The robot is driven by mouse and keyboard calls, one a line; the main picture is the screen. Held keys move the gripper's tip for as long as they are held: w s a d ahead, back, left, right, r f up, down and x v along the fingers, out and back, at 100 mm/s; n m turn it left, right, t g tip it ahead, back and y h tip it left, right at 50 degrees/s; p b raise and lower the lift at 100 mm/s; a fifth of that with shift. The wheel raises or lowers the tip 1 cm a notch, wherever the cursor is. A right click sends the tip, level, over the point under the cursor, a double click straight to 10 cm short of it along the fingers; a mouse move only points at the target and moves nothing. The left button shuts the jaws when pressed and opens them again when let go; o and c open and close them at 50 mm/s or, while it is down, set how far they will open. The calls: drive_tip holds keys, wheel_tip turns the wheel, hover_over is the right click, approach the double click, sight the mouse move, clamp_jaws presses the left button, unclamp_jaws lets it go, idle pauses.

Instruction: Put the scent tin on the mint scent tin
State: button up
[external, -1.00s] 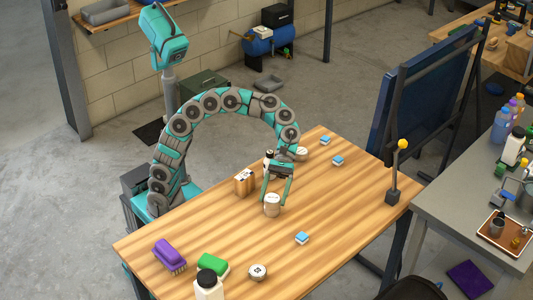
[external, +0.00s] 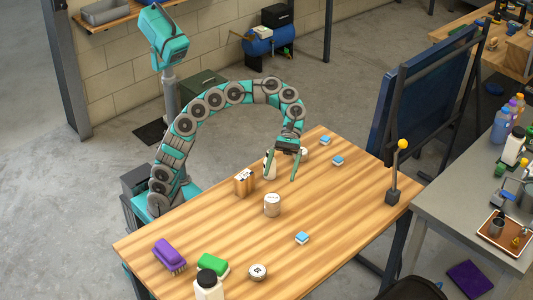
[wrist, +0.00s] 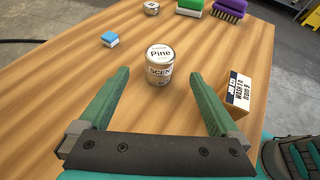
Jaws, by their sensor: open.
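A pale round tin (external: 272,206) stands upright in the middle of the wooden table. In the wrist view, its lid reads "Pine" (wrist: 159,53) and its side carries "SCEN" lettering.
A small labelled box (wrist: 238,90) stands to the right in the wrist view. Blue-and-white blocks (external: 302,238) lie about the table. A green brush (external: 212,265), a purple brush (external: 170,256) and a black-capped bottle (external: 208,286) are at the near end. The table's right side is mostly clear.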

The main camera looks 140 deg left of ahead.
drive_tip(key=shift+v, duration=1.55)
